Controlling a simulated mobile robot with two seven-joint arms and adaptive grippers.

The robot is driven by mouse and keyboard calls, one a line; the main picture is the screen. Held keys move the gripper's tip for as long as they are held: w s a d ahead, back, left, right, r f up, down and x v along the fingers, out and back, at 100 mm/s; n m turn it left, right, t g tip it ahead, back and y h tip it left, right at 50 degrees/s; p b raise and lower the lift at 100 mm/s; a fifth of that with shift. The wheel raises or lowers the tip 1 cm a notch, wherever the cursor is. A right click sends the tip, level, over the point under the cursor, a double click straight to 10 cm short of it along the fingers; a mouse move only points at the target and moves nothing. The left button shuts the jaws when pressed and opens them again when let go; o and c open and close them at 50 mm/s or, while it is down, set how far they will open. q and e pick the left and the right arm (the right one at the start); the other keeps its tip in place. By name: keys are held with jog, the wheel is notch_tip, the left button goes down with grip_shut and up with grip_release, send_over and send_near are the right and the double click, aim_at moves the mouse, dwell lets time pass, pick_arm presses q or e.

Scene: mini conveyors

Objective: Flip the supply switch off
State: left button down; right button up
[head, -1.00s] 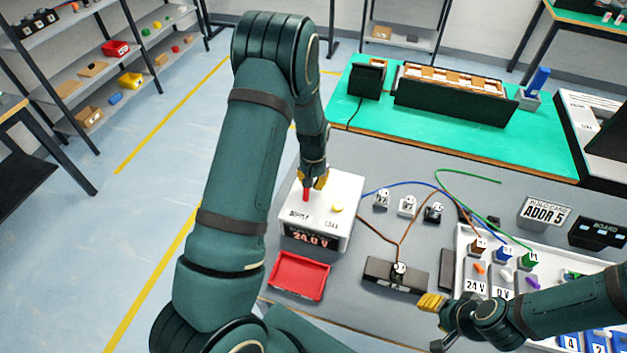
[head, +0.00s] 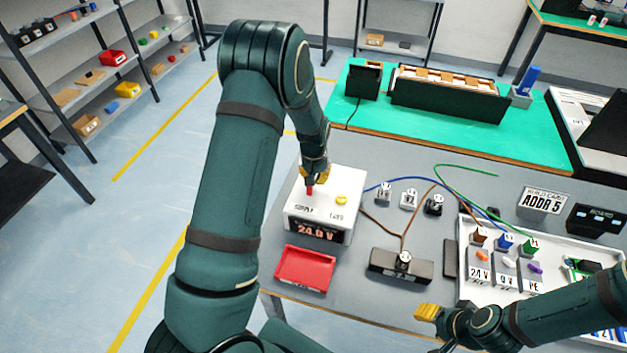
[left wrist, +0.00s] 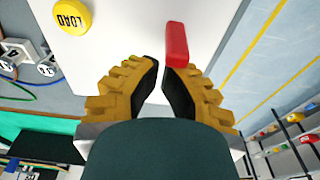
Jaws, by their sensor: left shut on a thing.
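The white supply box (head: 346,180) stands on the grey bench with its display lit at 24.0 V. Its red switch lever (head: 310,190) sticks up from the top, above the SUPPLY label. My left gripper (head: 313,178) is right at the lever. The yellow LOAD button (head: 341,200) is beside the lever, clear of the fingers. My right gripper (head: 432,328) is empty, fingers apart, partly cut off at the bottom edge.
A red tray (head: 305,268) sits in front of the box. A dark block (head: 401,266) with wires, several small sockets and a white panel (head: 468,291) lie to the right. A green bench mat (head: 450,131) is behind. Open floor is to the left.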

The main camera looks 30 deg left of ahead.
pick_arm(q)
jog(key=shift+s+d+r, duration=0.1)
jog(key=shift+s+r, duration=0.1)
jog(key=shift+s, duration=0.2)
pick_arm(e)
jog(key=shift+f, duration=0.3)
pick_arm(q)
jog(key=shift+s, duration=0.1)
jog(key=shift+s+r, duration=0.1)
pick_arm(e)
jog(key=shift+s, duration=0.1)
pick_arm(q)
jog(key=shift+r+p, duration=0.35)
jog(key=shift+r, duration=0.45)
pick_arm(e)
jog(key=shift+r, duration=0.55)
